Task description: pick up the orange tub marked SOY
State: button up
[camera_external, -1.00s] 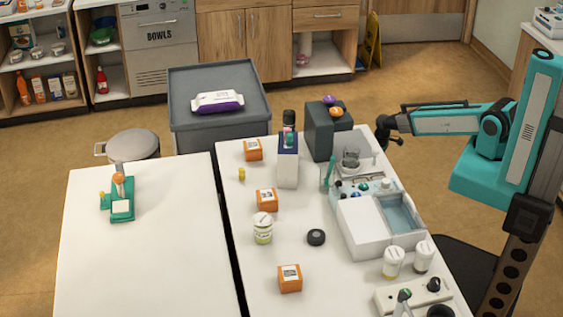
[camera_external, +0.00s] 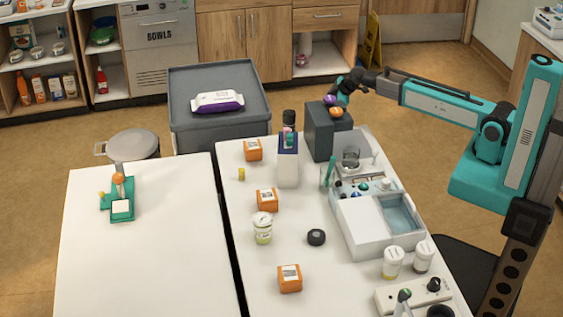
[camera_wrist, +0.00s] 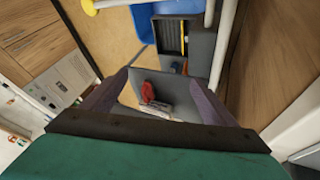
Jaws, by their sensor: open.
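Three orange tubs with white labels stand on the right-hand white table: a far one (camera_external: 253,150), a middle one (camera_external: 267,200) and a near one (camera_external: 290,278). The print on their labels is too small to read, so I cannot tell which is marked SOY. My gripper (camera_external: 340,92) is at the table's far right, close to the top of a dark grey box, away from all three tubs. In the wrist view my gripper (camera_wrist: 160,88) has its two fingers wide apart with nothing between them. No orange tub is recognisable in that view.
The dark grey box (camera_external: 319,138) has purple and orange round things on top. A white-and-navy box (camera_external: 288,165), a white-lidded jar (camera_external: 263,232) and a black round thing (camera_external: 316,237) stand near the tubs. A white tray unit (camera_external: 362,232) lies right. The left table (camera_external: 150,265) is mostly clear.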

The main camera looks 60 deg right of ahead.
jog(key=w+a+r+n+t+y, duration=0.15)
jog(key=a+r+n, duration=0.35)
jog(key=a+r, duration=0.5)
jog(key=w+a+r+n+t+h, duration=0.15)
jog(key=a+r+n, duration=0.25)
jog(key=a+r, duration=0.6)
jog(key=s+a+r+n+t+y+p, duration=0.1)
jog(key=s+a+r+n, duration=0.3)
jog(key=a, duration=0.5)
jog(key=s+a+r+n+t+y, duration=0.1)
jog(key=a+r+n+y, duration=0.15)
jog(key=a+n, duration=0.45)
jog(key=s+a+r+n+t+y+p, duration=0.1)
jog(key=s+a+r+n, duration=0.25)
jog(key=a, duration=0.85)
jog(key=n+y+b, duration=0.2)
jog(key=n+b, duration=0.1)
jog(key=n, duration=0.8)
send_over(265, 195)
jog(key=shift+m, duration=0.25)
notch_tip(265, 195, down, 17)
jog(key=shift+w, duration=0.15)
jog(key=shift+f, duration=0.2)
